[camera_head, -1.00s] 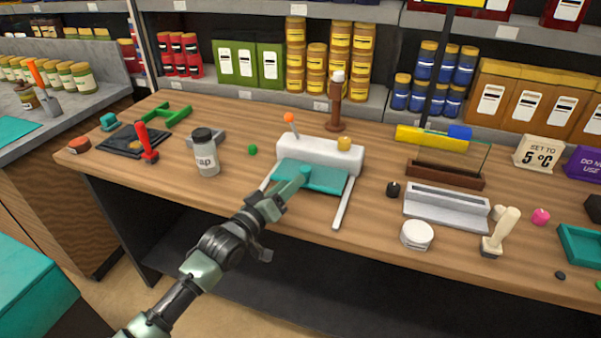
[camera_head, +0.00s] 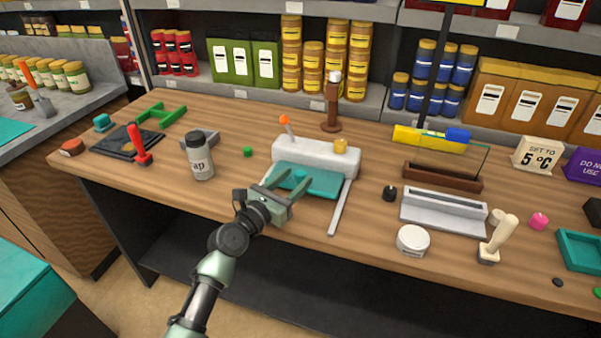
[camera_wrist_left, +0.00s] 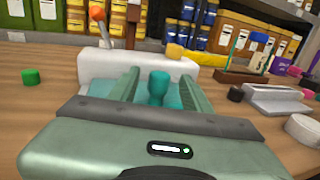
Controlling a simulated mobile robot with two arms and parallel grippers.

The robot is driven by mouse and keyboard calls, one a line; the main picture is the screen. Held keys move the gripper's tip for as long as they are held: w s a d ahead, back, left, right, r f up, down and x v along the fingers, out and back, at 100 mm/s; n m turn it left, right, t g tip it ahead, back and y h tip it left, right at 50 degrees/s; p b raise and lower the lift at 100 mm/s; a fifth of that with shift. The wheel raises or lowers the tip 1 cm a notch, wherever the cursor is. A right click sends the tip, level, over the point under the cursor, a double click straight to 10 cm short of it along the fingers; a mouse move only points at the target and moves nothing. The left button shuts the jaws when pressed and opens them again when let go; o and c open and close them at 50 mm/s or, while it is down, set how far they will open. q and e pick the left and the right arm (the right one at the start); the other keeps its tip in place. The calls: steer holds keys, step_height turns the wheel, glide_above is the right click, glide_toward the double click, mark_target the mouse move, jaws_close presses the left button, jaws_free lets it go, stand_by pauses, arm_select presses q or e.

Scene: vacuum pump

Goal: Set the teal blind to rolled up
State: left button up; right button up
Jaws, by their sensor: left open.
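The teal blind (camera_head: 322,181) is a short teal sheet pulled part way out of a white housing (camera_head: 315,158), between two pale rails (camera_head: 340,207). A teal knob stands near the sheet's front; it shows in the left wrist view (camera_wrist_left: 158,84). My left gripper (camera_head: 285,184) is open at the front of the blind. In the left wrist view its fingers lie on either side of the knob, with gaps visible. The gripper hides the sheet's front left part and the left rail. My right gripper is not in view.
A black knob (camera_head: 389,193), a grey tray (camera_head: 443,211) and a white round tub (camera_head: 412,240) stand to the right.

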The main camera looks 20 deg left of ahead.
mark_target(297, 177)
arm_select(q)
steer(key=shift+x, duration=1.6)
jaws_close()
